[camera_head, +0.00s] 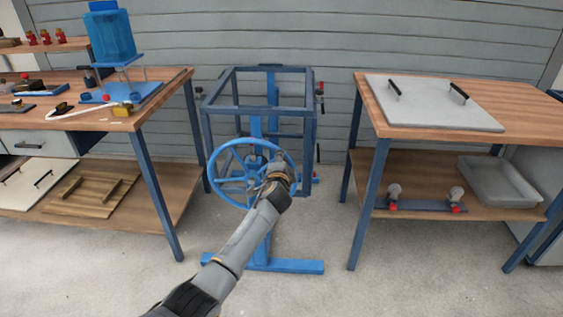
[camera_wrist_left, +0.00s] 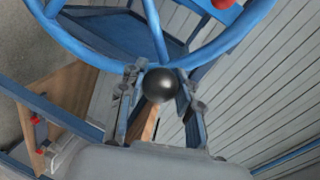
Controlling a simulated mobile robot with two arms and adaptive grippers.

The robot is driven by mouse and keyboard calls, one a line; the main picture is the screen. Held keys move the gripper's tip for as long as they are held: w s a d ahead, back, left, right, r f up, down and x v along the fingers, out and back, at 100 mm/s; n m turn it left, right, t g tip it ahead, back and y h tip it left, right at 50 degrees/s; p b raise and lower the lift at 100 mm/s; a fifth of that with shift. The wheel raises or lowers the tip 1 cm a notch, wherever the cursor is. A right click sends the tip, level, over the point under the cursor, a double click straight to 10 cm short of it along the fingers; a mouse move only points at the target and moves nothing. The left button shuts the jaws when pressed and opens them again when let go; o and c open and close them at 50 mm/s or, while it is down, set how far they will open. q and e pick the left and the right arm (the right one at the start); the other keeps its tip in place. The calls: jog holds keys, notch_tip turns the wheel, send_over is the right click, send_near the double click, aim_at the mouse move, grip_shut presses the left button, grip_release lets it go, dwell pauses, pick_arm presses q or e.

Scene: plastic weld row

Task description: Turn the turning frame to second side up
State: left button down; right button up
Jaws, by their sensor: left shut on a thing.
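The turning frame (camera_head: 272,108) is an open box of dark blue bars on a bright blue stand (camera_head: 290,266), between the two benches in the head view. Its box looks level. A blue spoked handwheel (camera_head: 213,165) sits on its front; its rim also crosses the top of the left wrist view (camera_wrist_left: 110,58). My left gripper (camera_head: 281,170) is at the right side of the wheel. In the left wrist view, its fingers (camera_wrist_left: 160,95) are shut on the wheel's black ball knob (camera_wrist_left: 160,85). The arm hides part of the wheel and stand. My right gripper is out of view.
The left bench (camera_head: 160,84) holds a blue tank on a stand (camera_head: 111,38) and small tools. The right bench (camera_head: 393,118) carries a grey panel with two black handles (camera_head: 430,101); a grey tray (camera_head: 500,182) sits on its shelf. Floor around the stand is clear.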

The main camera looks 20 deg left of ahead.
pick_arm(q)
jog(key=shift+s+f, duration=0.1)
jog(key=shift+f, duration=0.1)
jog(key=c, duration=1.3)
grip_release()
jog(key=shift+a, duration=0.1)
jog(key=o, duration=0.4)
jog(key=shift+s+a+r, duration=0.1)
jog(key=shift+r, duration=0.1)
jog(key=v, duration=1.2)
